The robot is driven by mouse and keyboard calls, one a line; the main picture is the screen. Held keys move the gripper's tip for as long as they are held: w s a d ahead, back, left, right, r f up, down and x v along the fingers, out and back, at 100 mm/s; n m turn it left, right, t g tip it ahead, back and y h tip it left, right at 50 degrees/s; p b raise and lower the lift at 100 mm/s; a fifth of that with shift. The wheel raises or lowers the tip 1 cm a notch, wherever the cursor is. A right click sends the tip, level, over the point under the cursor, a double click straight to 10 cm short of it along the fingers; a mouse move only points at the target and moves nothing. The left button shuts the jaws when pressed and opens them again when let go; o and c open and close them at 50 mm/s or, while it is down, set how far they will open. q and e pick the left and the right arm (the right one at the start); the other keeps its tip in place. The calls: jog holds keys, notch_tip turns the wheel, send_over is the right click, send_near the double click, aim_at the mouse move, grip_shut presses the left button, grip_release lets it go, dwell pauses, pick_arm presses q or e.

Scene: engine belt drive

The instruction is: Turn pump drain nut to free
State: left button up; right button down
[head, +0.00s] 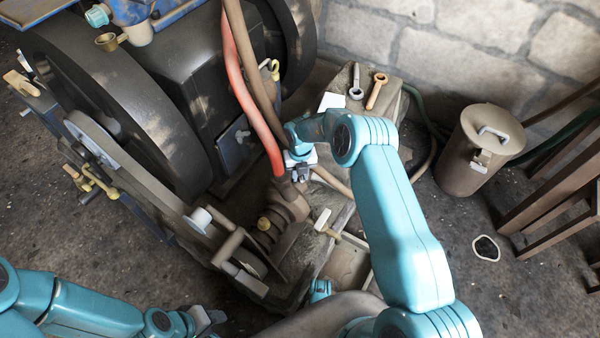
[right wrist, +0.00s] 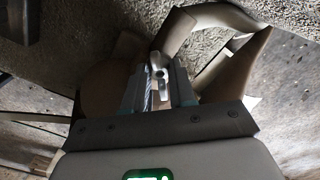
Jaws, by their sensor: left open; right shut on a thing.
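The brown pump (head: 285,212) stands low beside the engine, with a red hose running down to it. My right gripper (head: 301,172) reaches down at the top of the pump, near the hose's lower end. In the right wrist view its jaws (right wrist: 158,88) are shut on a small pale metal piece, which looks like the drain nut (right wrist: 159,68). Brown rounded pump parts lie just behind it. In the head view the nut is hidden by the gripper. My left gripper (head: 207,318) is open and empty at the bottom, apart from the pump.
The dark engine with a large flywheel (head: 120,100) fills the left. A lidded brown can (head: 479,150) and a wooden stool (head: 550,190) stand right.

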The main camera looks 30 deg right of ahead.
jog(key=n, duration=0.4)
jog(key=shift+n, duration=0.4)
jog(key=n, duration=0.4)
jog(key=shift+n, duration=0.3)
jog(key=c, duration=0.9)
grip_release()
jog(key=shift+c, duration=0.2)
